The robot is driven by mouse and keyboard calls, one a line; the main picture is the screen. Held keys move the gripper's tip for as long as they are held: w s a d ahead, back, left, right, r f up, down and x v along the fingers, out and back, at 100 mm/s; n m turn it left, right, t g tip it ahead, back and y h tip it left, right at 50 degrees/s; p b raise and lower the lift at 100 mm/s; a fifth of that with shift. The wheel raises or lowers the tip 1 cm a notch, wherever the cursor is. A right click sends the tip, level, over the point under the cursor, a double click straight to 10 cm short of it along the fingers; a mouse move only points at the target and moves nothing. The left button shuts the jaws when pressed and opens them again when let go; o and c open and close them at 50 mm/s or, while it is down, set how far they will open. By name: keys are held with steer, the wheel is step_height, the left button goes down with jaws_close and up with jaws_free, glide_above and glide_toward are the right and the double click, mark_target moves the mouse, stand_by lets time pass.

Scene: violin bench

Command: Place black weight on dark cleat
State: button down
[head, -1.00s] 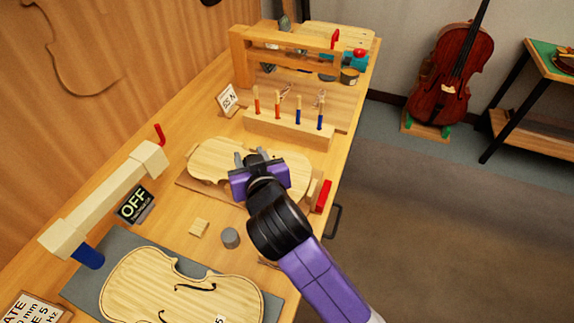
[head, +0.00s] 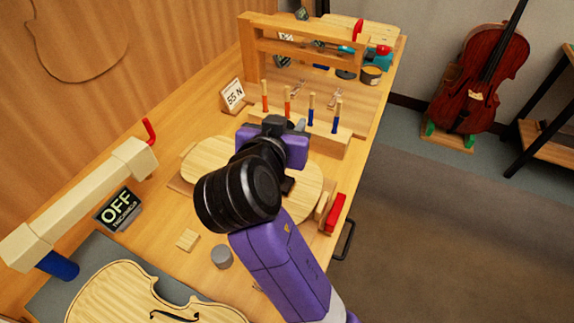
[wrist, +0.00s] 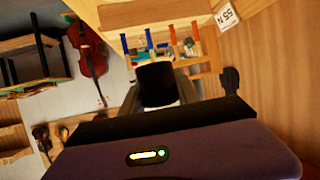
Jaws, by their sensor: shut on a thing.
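The black weight (wrist: 156,82) is a dark cylinder in the middle of the wrist view, held between my gripper's fingers. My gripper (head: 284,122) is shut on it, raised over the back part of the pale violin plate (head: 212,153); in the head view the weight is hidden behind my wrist. A small dark block, which looks like the dark cleat (head: 287,185), shows on the plate just right of my arm. My arm covers part of the plate, and I cannot make out the cleat surely in the wrist view.
A wooden rack (head: 325,136) with several red and blue handled tools stands behind the plate, beside the "55 N" card (head: 232,94). A grey cylinder (head: 222,256) and a small wood block (head: 187,240) lie in front. A red clamp piece (head: 335,212) is at the right edge.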

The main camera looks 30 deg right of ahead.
step_height(320, 180, down, 12)
steer(key=shift+r, duration=0.1)
stand_by(0.4)
steer(key=c, duration=0.9)
jaws_free()
steer(key=shift+f, duration=0.2)
steer(key=shift+r, duration=0.2)
steer(key=b+v, duration=0.1)
steer(key=v, duration=1.1)
steer(key=shift+s+f, duration=0.1)
